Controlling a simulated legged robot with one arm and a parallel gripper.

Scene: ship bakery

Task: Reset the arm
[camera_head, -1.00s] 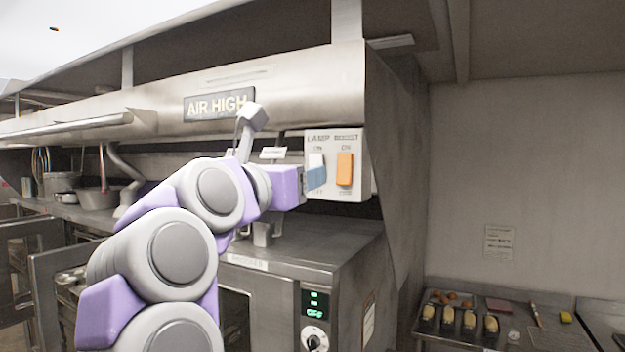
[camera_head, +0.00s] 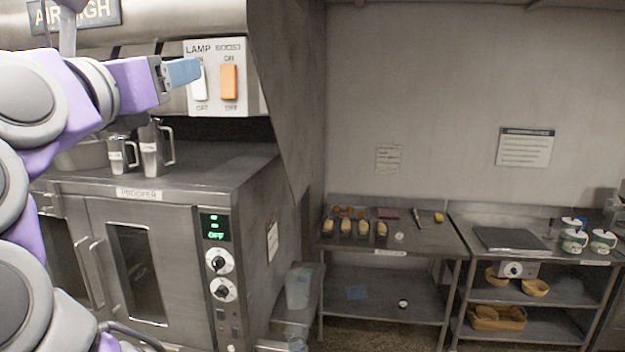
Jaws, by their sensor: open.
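My arm, purple and grey, comes in at the left edge. My gripper (camera_head: 184,71), with blue-grey fingertips, is raised level with the switch panel (camera_head: 246,102) on the hood. The fingertips lie against or just in front of the white lamp switch (camera_head: 200,84); whether they touch it I cannot tell. The gripper is open and no object shows in it. The orange boost switch (camera_head: 229,82) is just to the right of the fingertips.
The proofer (camera_head: 138,194) with metal jugs (camera_head: 150,150) on top stands below my gripper. A steel table (camera_head: 345,243) with loaves and a second table (camera_head: 470,236) stand at the right.

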